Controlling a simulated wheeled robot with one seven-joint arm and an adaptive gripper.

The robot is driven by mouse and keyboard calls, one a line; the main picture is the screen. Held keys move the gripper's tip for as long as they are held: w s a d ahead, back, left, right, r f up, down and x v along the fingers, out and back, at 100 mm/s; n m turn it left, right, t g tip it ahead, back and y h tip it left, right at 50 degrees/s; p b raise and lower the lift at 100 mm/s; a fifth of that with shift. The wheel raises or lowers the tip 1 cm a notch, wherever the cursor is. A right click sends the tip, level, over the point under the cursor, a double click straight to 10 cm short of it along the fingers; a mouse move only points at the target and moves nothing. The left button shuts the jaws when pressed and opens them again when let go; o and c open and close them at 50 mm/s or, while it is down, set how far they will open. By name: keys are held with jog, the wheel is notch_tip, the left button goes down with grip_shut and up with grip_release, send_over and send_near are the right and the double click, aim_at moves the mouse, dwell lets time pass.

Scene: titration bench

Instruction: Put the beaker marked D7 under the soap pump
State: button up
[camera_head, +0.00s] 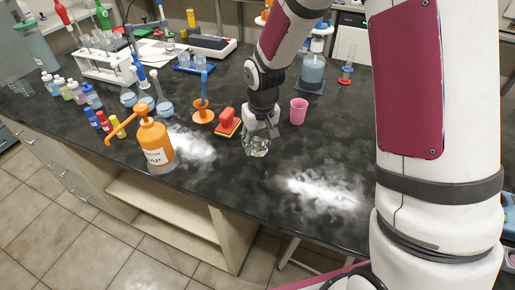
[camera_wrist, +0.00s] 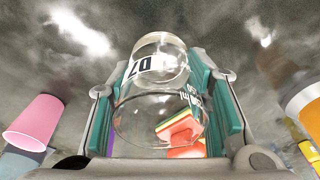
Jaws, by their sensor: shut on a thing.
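A clear glass beaker (camera_head: 258,150) is between the fingers of my gripper (camera_head: 260,138), in front of the red and yellow sponge. In the wrist view the beaker (camera_wrist: 158,95) shows a white label that appears to read D7, with a finger on each side of it. My gripper (camera_wrist: 160,100) is shut on it. The orange soap pump bottle (camera_head: 157,145) stands upright at the front edge of the bench, left of the beaker. Its nozzle points left, away from the beaker. I cannot tell whether the beaker's base touches the bench.
A red and yellow sponge (camera_head: 228,122) and an orange stand (camera_head: 202,112) are behind and left of my gripper. A pink cup (camera_head: 299,111) is to its right. Small bottles (camera_head: 104,122) stand left of the pump. The bench front between pump and beaker is clear.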

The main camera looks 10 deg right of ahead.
aim_at(258, 149)
jog(key=shift+w+f, duration=0.1)
jog(key=shift+f, duration=1.65)
jog(key=shift+f, duration=0.1)
jog(key=o, duration=1.2)
jog(key=shift+f, duration=0.1)
